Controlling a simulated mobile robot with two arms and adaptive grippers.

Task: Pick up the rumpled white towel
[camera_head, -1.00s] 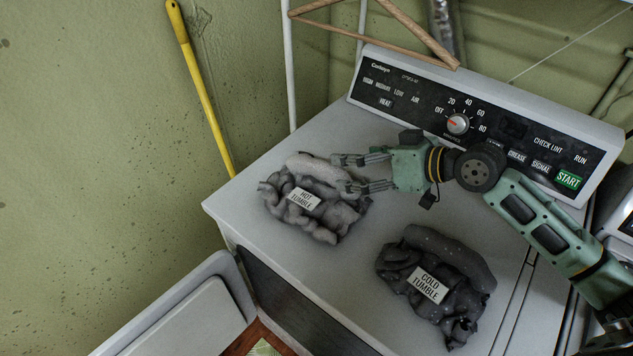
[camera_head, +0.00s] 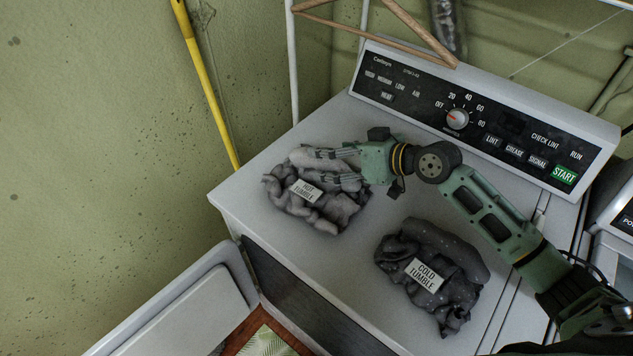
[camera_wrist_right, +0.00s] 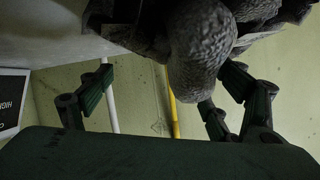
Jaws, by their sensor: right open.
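Two rumpled cloth piles lie on the white dryer top (camera_head: 340,262). The grey pile labelled "HOT TUMBLE" (camera_head: 335,208) has a paler, off-white roll (camera_head: 303,158) along its back edge; no plainly white towel shows. The darker pile labelled "COLD TUMBLE" (camera_head: 440,245) lies nearer the front right. My right gripper (camera_head: 320,167) is open, its fingers over the back right of the "HOT TUMBLE" pile. In the right wrist view, rumpled grey cloth (camera_wrist_right: 200,45) hangs into the gap between the spread fingers (camera_wrist_right: 165,95); I cannot tell whether they touch it. My left gripper is not in view.
The control panel (camera_head: 480,118) rises behind the piles. A wooden hanger (camera_head: 415,30) hangs above it. A yellow pole (camera_head: 208,90) leans at the wall. An open white door (camera_head: 180,315) juts out at lower left. The dryer top's left corner is clear.

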